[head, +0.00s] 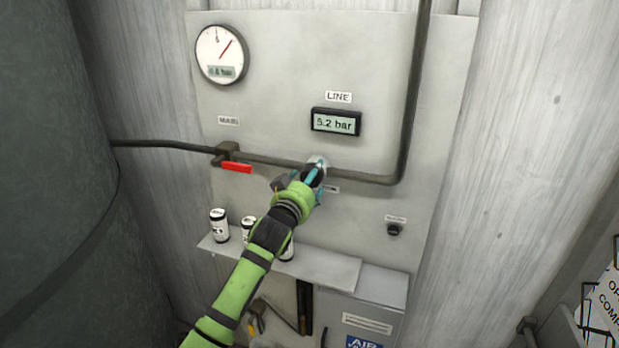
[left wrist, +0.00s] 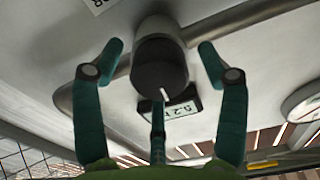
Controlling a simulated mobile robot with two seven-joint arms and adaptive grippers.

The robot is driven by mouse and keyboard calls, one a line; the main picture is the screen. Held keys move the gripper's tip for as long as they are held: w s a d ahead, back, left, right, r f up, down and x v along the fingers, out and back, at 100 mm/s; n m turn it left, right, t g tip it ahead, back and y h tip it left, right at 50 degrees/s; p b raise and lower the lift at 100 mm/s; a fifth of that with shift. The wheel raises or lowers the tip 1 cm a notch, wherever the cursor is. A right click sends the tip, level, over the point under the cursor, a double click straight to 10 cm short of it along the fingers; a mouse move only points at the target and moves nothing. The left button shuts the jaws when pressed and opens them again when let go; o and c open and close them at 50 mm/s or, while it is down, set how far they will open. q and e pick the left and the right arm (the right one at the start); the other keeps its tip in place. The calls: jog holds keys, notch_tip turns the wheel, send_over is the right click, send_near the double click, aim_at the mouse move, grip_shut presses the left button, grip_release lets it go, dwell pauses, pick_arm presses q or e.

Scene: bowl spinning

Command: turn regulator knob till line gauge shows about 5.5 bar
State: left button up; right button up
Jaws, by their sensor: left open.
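The line gauge (head: 336,121) is a small dark box under a LINE label and reads 5.2 bar in the head view. The regulator knob (left wrist: 160,66) is a black cylinder with a white mark, below a pale body, in the left wrist view. My left gripper (head: 314,172) reaches up to the regulator in the head view and mostly hides the knob. In the left wrist view its teal fingers stand open on either side of the knob, with visible gaps. A third finger shows below the knob, near its white mark. My right gripper is in neither view.
A round dial gauge (head: 221,54) hangs at the panel's upper left. A red valve handle (head: 236,167) sits on the pipe left of my gripper. Several white cans stand on the shelf (head: 325,271) below. A small black knob (head: 394,229) is at right.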

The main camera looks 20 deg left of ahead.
pick_arm(q)
jog(key=c, duration=1.2)
jog(key=shift+o, duration=0.2)
jog(key=shift+m, duration=1.4)
jog(key=shift+r, duration=0.1)
jog(key=o, duration=1.2)
jog(key=shift+c, duration=0.2)
jog(key=shift+s, duration=0.15)
